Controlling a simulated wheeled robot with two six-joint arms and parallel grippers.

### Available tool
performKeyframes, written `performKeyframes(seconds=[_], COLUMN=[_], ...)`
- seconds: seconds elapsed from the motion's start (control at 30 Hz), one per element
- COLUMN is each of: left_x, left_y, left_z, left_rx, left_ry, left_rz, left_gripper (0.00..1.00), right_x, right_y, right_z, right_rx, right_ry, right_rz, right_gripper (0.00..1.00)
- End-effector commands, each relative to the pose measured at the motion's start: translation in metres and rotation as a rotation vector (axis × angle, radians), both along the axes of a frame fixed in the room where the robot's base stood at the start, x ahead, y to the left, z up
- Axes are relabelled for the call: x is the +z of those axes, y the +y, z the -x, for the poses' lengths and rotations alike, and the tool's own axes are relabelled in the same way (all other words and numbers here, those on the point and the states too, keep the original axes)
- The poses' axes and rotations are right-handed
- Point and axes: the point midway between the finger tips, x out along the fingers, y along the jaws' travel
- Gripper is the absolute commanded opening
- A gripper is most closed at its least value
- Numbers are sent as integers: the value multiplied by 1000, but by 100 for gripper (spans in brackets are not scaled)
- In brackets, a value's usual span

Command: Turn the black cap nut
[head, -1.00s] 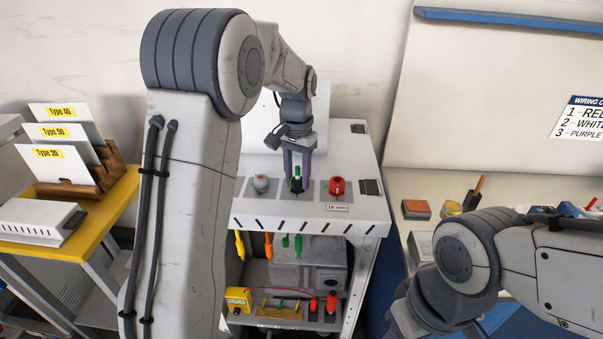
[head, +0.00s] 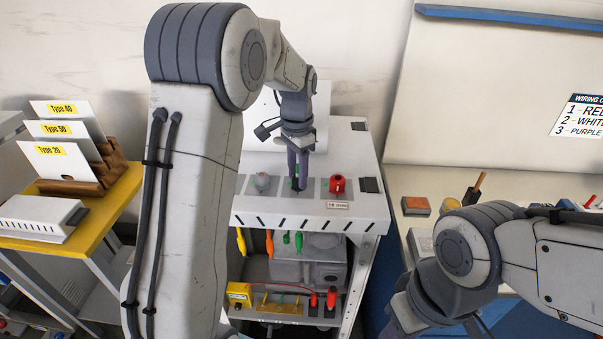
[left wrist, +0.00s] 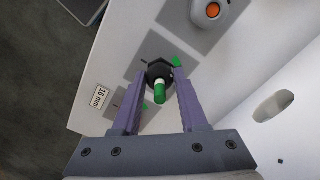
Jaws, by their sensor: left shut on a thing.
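The black cap nut (left wrist: 157,70) sits on a grey square pad on the white bench top, with a green-tipped pin (left wrist: 160,92) standing out of its middle. My left gripper (left wrist: 159,78) is shut on the nut, one purple finger on each side. In the head view my left gripper (head: 298,186) points straight down over the middle pad, and its fingers mostly hide the nut. Green marks show beside the nut in the wrist view. My right arm is at the lower right of the head view; its gripper is out of sight.
A "16 mm" label (left wrist: 101,97) is at the bench's front. Coloured tools hang below the front edge.

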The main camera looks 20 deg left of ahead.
Motion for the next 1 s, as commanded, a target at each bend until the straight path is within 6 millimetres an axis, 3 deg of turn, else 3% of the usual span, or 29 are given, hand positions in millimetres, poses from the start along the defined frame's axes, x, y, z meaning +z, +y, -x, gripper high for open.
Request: performKeyframes(seconds=[0.27,0.3,0.37,0.73,0.87,1.0], left_x=[3,3,3,4,20,48], left_y=[0,0,0,1,2,2], left_z=[-5,-5,-5,-3,-4,-5], left_rx=[1,1,1,3,4,4], left_ry=[-22,-22,-19,-12,-16,-19], left_rz=[1,1,0,0,-1,-1], left_gripper=[0,54,73,73,73,73], right_x=[0,0,0,-2,-7,-14], right_y=[0,0,0,0,0,0], right_z=[0,0,0,0,0,0], right_rx=[0,0,0,0,-1,-2], right_ry=[0,0,0,0,0,0], right_rz=[0,0,0,0,0,0], right_gripper=[40,40,40,40,40,40])
